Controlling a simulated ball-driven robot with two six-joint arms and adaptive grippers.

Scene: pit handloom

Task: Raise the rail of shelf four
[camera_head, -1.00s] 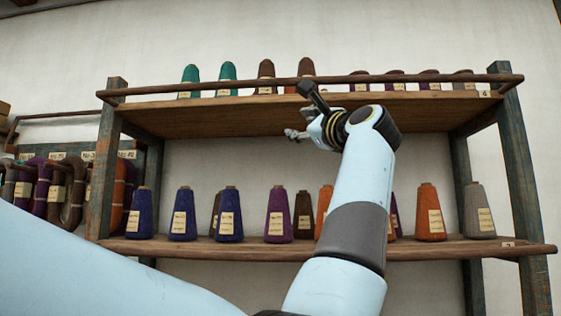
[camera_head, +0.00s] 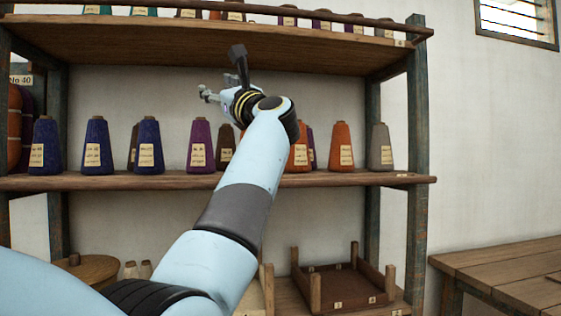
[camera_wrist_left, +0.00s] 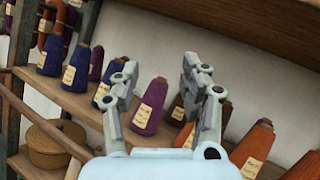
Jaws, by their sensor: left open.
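The rail of shelf four (camera_head: 335,17) is a thin dark wooden bar along the front of the top shelf, in front of the cones there. It lies low, close above the shelf's front edge (camera_head: 290,33), at the top of the head view. My left gripper (camera_head: 212,94) appears below that shelf, well below the rail and not touching it. In the left wrist view, its two grey fingers (camera_wrist_left: 160,85) are spread with nothing between them. The shelf's underside (camera_wrist_left: 250,25) shows at upper right there. My right gripper is not in view.
Purple (camera_head: 201,146), blue and orange (camera_head: 341,145) cones stand on the middle shelf (camera_head: 370,179), behind my arm. A wooden tray with corner posts (camera_head: 342,285) sits below. A wooden table (camera_head: 510,262) is at right.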

